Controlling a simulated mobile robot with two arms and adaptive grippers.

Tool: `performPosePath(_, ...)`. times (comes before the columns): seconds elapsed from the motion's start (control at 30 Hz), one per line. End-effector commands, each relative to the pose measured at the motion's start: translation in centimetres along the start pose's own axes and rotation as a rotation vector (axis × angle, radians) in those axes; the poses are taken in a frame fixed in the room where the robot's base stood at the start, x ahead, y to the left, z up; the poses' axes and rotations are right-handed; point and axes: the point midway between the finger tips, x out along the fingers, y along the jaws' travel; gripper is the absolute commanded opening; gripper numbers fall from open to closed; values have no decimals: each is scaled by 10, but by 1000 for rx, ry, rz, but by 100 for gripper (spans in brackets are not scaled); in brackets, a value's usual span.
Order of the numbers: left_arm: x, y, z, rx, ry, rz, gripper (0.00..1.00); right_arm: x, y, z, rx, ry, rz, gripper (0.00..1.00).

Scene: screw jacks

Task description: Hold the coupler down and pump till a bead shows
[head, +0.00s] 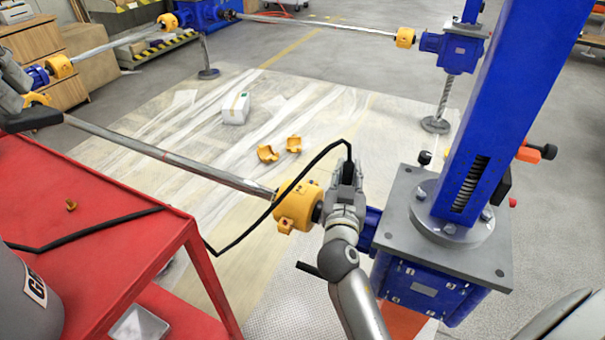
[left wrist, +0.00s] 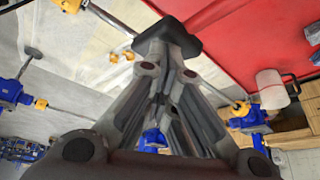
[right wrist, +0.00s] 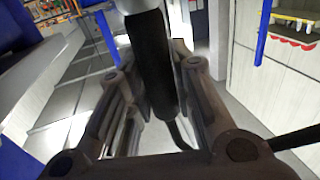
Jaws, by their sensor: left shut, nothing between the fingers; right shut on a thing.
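My right gripper (head: 347,185) is beside the near blue screw jack (head: 425,285), left of its grey top plate. It is shut on a black coupler (right wrist: 150,65), which shows between the fingers in the right wrist view. A black hose (head: 262,228) runs from it to the red cart. The coupler's far end meets a pale part at the top edge of the right wrist view; whether it is seated on a fitting I cannot tell. My left gripper (head: 33,116) is shut and empty above the cart's far left corner; it also shows in the left wrist view (left wrist: 168,38). No bead is visible.
The red cart (head: 110,240) fills the lower left, with a grey labelled drum (head: 35,300) at its near edge. A shaft with an orange coupling (head: 297,205) runs to the near jack. Orange cover halves (head: 268,153) and a white box (head: 235,107) lie on the floor.

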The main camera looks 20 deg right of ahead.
Motion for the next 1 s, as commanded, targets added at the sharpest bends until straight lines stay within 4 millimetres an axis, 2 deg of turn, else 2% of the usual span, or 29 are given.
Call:
performPosePath(0.47, 0, 0, 0, 0, -5, -1, 0, 0, 0, 1, 0, -1, 1, 0)
performPosePath(1.0, -57, 0, -24, -1, -3, -2, 0, 0, 0, 0, 0, 0, 0, 0)
